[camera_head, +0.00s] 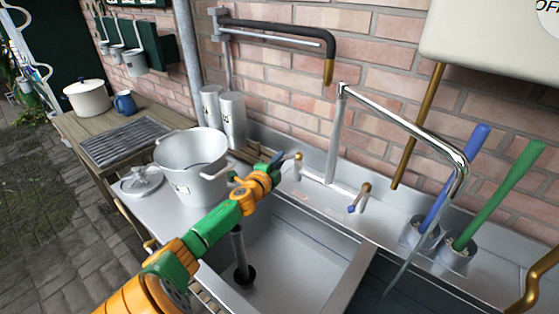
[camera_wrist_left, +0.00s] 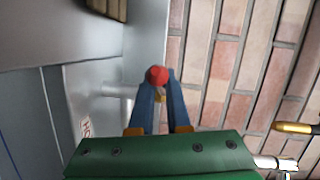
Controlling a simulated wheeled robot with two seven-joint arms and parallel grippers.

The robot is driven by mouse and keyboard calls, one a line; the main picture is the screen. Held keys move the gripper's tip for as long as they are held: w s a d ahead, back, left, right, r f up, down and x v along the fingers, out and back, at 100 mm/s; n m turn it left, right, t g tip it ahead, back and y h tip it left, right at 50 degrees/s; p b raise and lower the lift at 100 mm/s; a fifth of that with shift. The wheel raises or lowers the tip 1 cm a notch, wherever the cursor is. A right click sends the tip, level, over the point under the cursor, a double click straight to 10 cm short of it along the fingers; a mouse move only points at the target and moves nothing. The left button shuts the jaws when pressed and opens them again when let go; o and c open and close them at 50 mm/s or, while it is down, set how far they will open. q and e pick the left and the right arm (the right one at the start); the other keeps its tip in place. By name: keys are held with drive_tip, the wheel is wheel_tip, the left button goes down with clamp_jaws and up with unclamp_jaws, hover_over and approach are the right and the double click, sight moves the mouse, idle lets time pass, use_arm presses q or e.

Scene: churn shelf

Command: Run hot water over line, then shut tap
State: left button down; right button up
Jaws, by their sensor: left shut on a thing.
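My left gripper (camera_head: 279,160) reaches over the sink to the hot tap (camera_head: 297,158) on the wall side. In the left wrist view, its blue fingers (camera_wrist_left: 159,84) are shut on the tap's red knob (camera_wrist_left: 157,75). A partly hidden label starting "HO" (camera_wrist_left: 87,128) is beside it. The chrome spout (camera_head: 420,133) arches over the right basin. A thin pale streak (camera_head: 407,262) below its end looks like running water. The cold tap (camera_head: 359,198) with a blue tip stands to the right, untouched. I cannot make out the line. My right gripper is out of view.
A steel pot (camera_head: 191,168) and its lid (camera_head: 141,181) stand on the left drainboard. A standpipe (camera_head: 240,255) rises in the left basin. Blue (camera_head: 468,160) and green (camera_head: 503,190) handled brushes stand in holders at right. A black pipe (camera_head: 280,31) juts from the brick wall.

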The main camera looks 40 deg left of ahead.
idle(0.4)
use_arm(q)
drive_tip(key=c, duration=0.9)
unclamp_jaws()
drive_tip(key=v, duration=0.7)
drive_tip(key=shift+p, duration=0.35)
